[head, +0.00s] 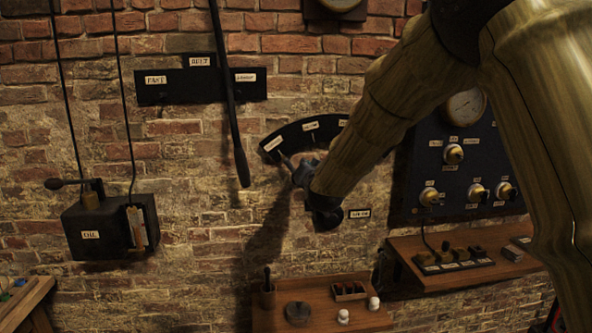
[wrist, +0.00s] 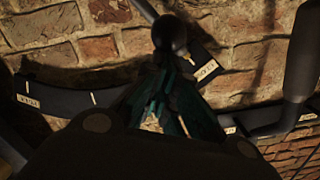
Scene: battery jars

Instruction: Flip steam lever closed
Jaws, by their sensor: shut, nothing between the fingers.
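A dark curved plate (head: 296,138) with several white labels is fixed to the brick wall, and it also shows in the wrist view (wrist: 66,104). The labels are too small to read surely. In the wrist view a dark lever with a round knob (wrist: 170,34) stands over the plate, near its label on the right. My gripper (head: 302,168) is just below the plate in the head view and hides most of the lever. In the wrist view my gripper (wrist: 160,76) is shut and empty, its tips close to the knob; contact is unclear.
A long dark belt lever (head: 231,100) hangs left of my gripper, in front of its plate (head: 170,92). An oil box (head: 88,236) is at left. A gauge panel (head: 425,170) and wooden shelves (head: 325,318) lie right and below.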

